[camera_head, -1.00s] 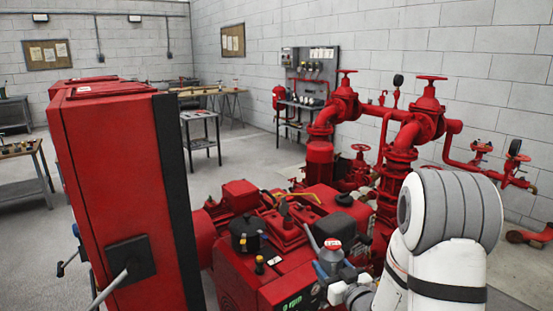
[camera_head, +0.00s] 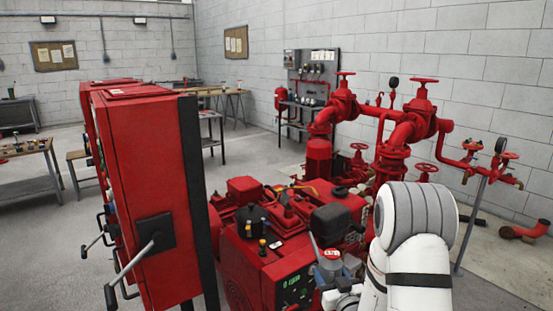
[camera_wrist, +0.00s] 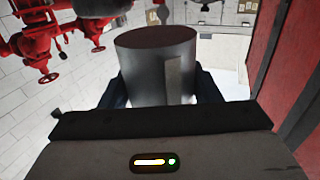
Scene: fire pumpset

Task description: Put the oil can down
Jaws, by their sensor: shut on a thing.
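The oil can (camera_wrist: 157,62) is a grey metal cylinder with a dark round end, in the middle of the wrist view. My gripper (camera_wrist: 162,90) is shut on it, with one dark finger on each side. In the head view the oil can (camera_head: 331,254) shows a red cap and a thin grey spout at the lower middle, in front of the red pump engine. The can is off any surface as far as I can see. My white arm hides part of the gripper there.
A tall red cabinet (camera_head: 145,190) with levers stands close on the left. The red engine (camera_head: 285,270) lies behind the can, with red pipes and valves (camera_head: 400,130) beyond. A workbench (camera_head: 28,165) is at far left, and a small table (camera_head: 212,130) stands behind the cabinet.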

